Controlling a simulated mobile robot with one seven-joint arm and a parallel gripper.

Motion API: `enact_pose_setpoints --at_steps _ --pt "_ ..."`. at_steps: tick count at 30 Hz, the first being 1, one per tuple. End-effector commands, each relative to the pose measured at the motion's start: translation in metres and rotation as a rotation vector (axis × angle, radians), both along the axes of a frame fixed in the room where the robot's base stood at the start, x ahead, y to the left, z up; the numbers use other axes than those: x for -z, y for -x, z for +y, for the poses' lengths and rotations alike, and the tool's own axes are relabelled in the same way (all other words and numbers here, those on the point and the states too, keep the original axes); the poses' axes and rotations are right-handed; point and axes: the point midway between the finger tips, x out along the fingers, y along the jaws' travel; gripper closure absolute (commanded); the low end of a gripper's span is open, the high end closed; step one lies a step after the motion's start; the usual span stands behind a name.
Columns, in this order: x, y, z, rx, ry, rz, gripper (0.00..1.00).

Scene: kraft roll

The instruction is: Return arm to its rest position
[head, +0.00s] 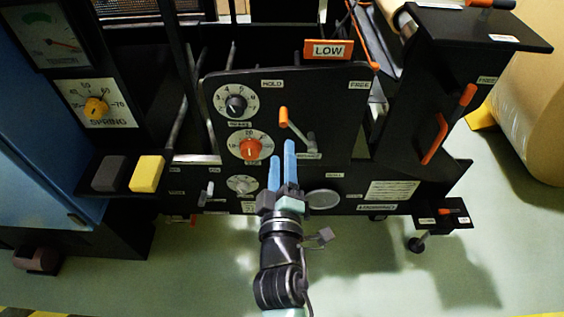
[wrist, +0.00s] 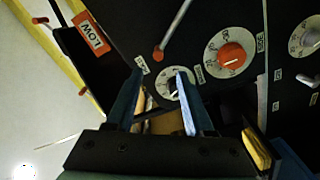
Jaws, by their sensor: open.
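My gripper (head: 282,165) is in front of the black control panel (head: 330,110) in the head view, its two blue fingers pointing up and spread apart with nothing between them. The fingertips overlap the panel's lower middle, just right of the orange dial knob (head: 250,149) and below the orange-handled lever (head: 284,117). In the wrist view my gripper (wrist: 160,85) is open, and a small white-faced dial (wrist: 172,82) shows between the fingers. I cannot tell whether a finger touches the panel.
An orange LOW sign (head: 328,50) tops the panel. A black-knob dial (head: 236,103) is above the orange one. A yellow block (head: 147,173) and grey block (head: 108,174) sit left; a big kraft roll (head: 530,110) stands right. Green floor (head: 370,275) below is open.

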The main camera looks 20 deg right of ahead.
Motion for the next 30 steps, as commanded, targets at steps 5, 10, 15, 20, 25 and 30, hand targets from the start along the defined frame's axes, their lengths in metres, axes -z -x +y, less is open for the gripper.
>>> enact_pose_setpoints --at_steps 5,10,15,20,25,30 --pt "0.0 0.009 0.002 0.001 -0.002 -0.001 0.47" --pt "0.0 0.01 0.002 0.001 -0.001 -0.001 0.47" --pt "0.0 0.01 0.002 0.001 -0.001 -0.001 0.47" --pt "0.0 0.01 0.003 0.001 -0.001 -0.001 0.47" --pt "-0.029 0.001 0.005 -0.003 -0.043 -0.058 0.47" --pt "-0.134 -0.015 0.017 -0.046 -0.219 -0.267 0.47"
